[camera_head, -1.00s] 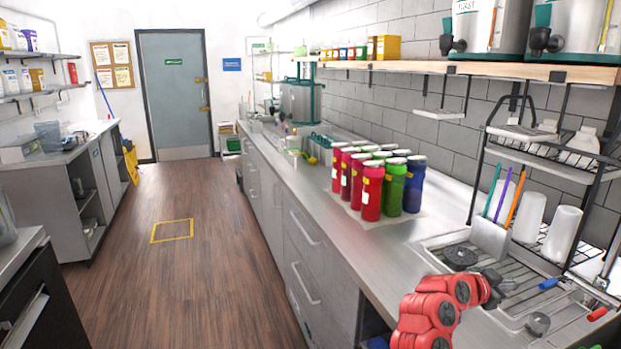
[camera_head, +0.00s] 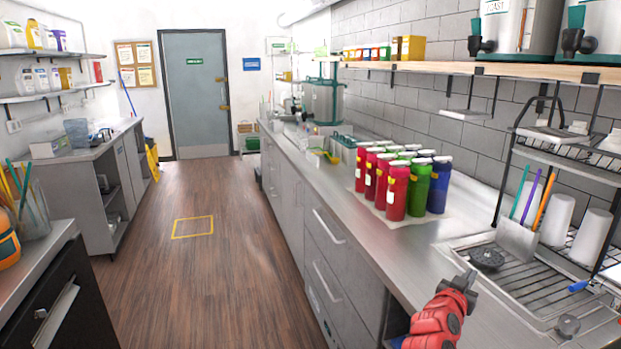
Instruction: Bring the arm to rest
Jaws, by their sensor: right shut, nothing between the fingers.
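My right arm is red and comes in at the bottom right of the head view. Its dark right gripper (camera_head: 464,282) is shut and empty, above the steel counter's front edge (camera_head: 400,290), left of the drain rack. It is apart from the bottles and the rack items. My left gripper is out of view.
Several red, green and blue bottles (camera_head: 396,192) stand on the counter beyond the gripper. A drying rack (camera_head: 530,280) with white cups (camera_head: 557,220) is at right. A side counter (camera_head: 45,255) is at left. The wooden floor (camera_head: 200,280) between is clear.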

